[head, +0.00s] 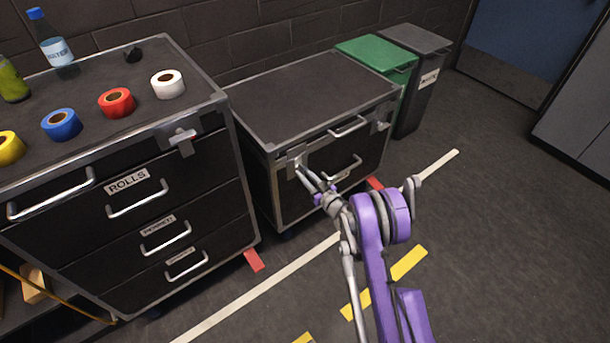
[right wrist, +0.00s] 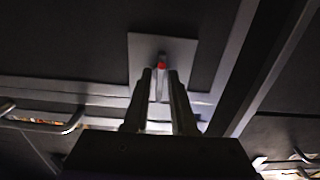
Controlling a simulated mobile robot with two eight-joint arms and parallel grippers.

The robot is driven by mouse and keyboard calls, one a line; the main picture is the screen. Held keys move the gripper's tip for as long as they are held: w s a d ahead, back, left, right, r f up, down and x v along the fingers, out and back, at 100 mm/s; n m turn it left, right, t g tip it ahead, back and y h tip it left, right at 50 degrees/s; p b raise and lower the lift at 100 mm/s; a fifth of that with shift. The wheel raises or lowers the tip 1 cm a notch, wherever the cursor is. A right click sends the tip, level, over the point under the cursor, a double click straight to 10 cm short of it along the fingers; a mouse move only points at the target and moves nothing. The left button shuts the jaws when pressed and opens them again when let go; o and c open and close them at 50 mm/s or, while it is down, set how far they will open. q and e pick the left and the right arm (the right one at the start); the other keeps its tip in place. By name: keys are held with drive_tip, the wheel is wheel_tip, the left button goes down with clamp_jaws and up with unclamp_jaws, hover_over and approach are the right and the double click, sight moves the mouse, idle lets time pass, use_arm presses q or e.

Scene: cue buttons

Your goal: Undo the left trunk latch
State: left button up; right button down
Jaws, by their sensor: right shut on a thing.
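The trunk (head: 300,92) is a black case with metal edges, standing between the drawer cabinet and the bins. Its left latch (head: 293,160) is a pale metal plate near the top left of the front. In the right wrist view the latch plate (right wrist: 140,48) is square, with a narrow red-tipped lever (right wrist: 161,68) in front of it. My right gripper (head: 301,171) is at this latch. The right wrist view shows its fingers (right wrist: 160,80) on either side of the lever, shut on it. The right latch (head: 383,119) is near the other front corner. My left gripper is not in view.
The drawer cabinet (head: 125,180) stands close on the left with tape rolls and bottles on top. Green (head: 378,52) and grey (head: 418,42) bins stand behind the trunk at the right. Open floor with white and yellow tape lines lies in front and right.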

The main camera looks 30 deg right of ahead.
idle(0.5)
drive_tip(key=c, duration=1)
unclamp_jaws()
drive_tip(key=shift+o, duration=0.2)
drive_tip(key=s+p, duration=0.1)
drive_tip(key=s, duration=0.9)
drive_tip(key=shift+s+d, duration=0.4)
drive_tip(key=shift+d, duration=0.05)
